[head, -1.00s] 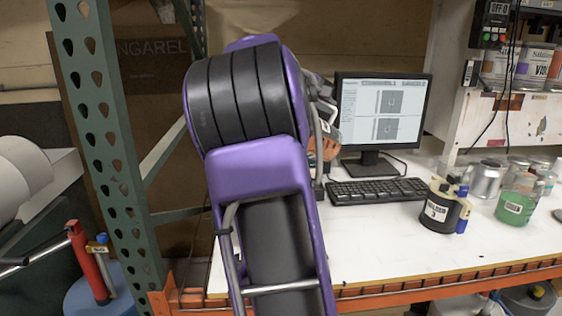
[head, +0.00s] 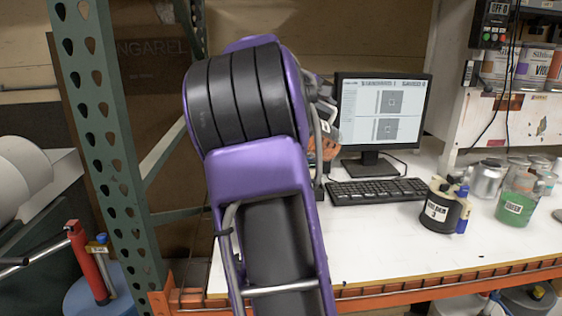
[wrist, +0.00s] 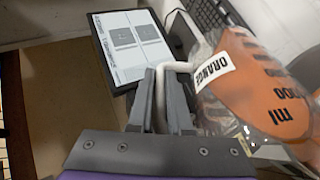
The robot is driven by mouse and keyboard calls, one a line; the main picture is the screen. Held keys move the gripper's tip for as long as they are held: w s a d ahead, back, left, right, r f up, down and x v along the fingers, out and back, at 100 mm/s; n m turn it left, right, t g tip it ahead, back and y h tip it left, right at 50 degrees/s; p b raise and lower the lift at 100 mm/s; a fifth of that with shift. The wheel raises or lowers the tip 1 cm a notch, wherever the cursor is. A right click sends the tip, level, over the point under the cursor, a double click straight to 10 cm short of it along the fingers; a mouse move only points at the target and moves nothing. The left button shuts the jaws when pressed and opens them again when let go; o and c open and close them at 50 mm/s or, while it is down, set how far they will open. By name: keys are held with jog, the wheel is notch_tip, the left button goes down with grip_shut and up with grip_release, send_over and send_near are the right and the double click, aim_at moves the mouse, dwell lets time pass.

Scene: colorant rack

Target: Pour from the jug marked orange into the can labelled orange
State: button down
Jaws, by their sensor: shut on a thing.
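The jug marked orange (wrist: 258,88) is a clear jug with orange contents, a white ORANGE label and ml marks. It shows at the right of the wrist view. In the head view only a part of the jug (head: 329,149) shows beside my arm, in front of the monitor. My gripper (wrist: 167,95) is shut on the jug's pale handle. The head view hides my gripper behind my arm. The jug's mouth and base are not clear, and I see no stream. I cannot make out a can labelled orange in either view.
A monitor (head: 385,105) and keyboard (head: 378,191) stand on the white bench (head: 385,240). A black holder (head: 440,212) and a green jug (head: 518,204) stand at the right, near metal cans (head: 487,180). A green rack post (head: 105,140) stands left of my arm. The front bench is clear.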

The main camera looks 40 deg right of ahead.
jog(key=shift+d+r+p, duration=0.1)
jog(key=shift+r+p, duration=0.2)
jog(key=shift+p, duration=0.1)
jog(key=shift+s+d+r+y+p, duration=0.2)
jog(key=shift+d+y+p, duration=0.1)
jog(key=shift+p, duration=0.6)
jog(key=shift+s+d+f+m+y, duration=0.15)
jog(key=shift+d+f+m+y, duration=0.15)
jog(key=shift+d+f+y, duration=0.55)
jog(key=shift+a+f+y, duration=0.1)
jog(key=shift+f+y, duration=0.15)
jog(key=shift+f, duration=0.05)
jog(key=shift+s+d+f+m+t+y, duration=0.4)
jog(key=shift+d+f+y, duration=1.5)
jog(key=shift+f, duration=1.95)
jog(key=shift+s+d+f+m+t+y, duration=0.15)
jog(key=shift+d+f+m+t+y, duration=0.25)
jog(key=shift+d+f+y, duration=1.85)
jog(key=shift+a+r+y, duration=0.25)
jog(key=shift+a+r, duration=0.65)
jog(key=shift+a, duration=0.05)
